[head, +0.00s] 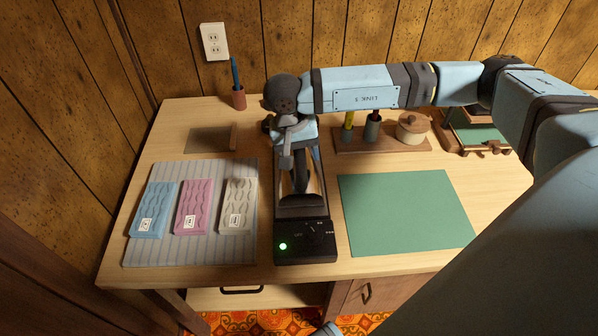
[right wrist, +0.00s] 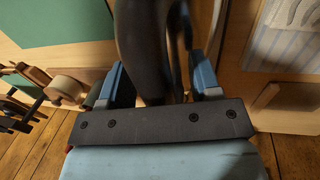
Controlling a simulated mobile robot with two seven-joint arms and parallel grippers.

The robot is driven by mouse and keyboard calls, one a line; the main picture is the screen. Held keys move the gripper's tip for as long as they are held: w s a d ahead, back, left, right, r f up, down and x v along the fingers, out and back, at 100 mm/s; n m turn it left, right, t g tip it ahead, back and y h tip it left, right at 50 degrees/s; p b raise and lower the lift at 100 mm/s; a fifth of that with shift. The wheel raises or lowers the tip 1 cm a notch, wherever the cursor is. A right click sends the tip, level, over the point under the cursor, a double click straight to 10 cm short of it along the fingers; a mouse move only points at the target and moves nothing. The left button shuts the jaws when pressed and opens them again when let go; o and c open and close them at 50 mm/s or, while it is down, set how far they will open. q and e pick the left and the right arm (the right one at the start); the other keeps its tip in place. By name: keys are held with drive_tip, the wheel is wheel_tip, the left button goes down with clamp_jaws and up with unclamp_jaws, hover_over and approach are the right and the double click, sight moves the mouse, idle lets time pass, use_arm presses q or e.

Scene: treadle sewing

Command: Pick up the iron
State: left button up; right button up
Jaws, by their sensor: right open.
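The iron (head: 301,178) stands in a black stand (head: 318,250) with a lit green light at its front, near the middle of the table. Its dark handle (right wrist: 148,45) shows large and blurred in the right wrist view. My right gripper (head: 299,156) reaches down over the iron from behind. In the right wrist view its two blue fingers (right wrist: 160,80) are apart, one on each side of the dark handle. I cannot tell whether either finger touches it. The arm and gripper hide part of the iron. My left gripper is not in view.
Left of the stand, blue (head: 153,209), pink (head: 193,207) and grey (head: 237,206) folded pieces lie on a striped mat (head: 190,258). A green mat (head: 405,215) lies to the right. Behind are a wooden rack (head: 350,143) with a lidded pot (head: 411,128) and a pen cup (head: 239,98).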

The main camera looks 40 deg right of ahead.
drive_tip(key=shift+f, duration=0.2)
idle(0.3)
clamp_jaws()
drive_tip(key=shift+r, duration=0.1)
drive_tip(key=shift+r, duration=0.1)
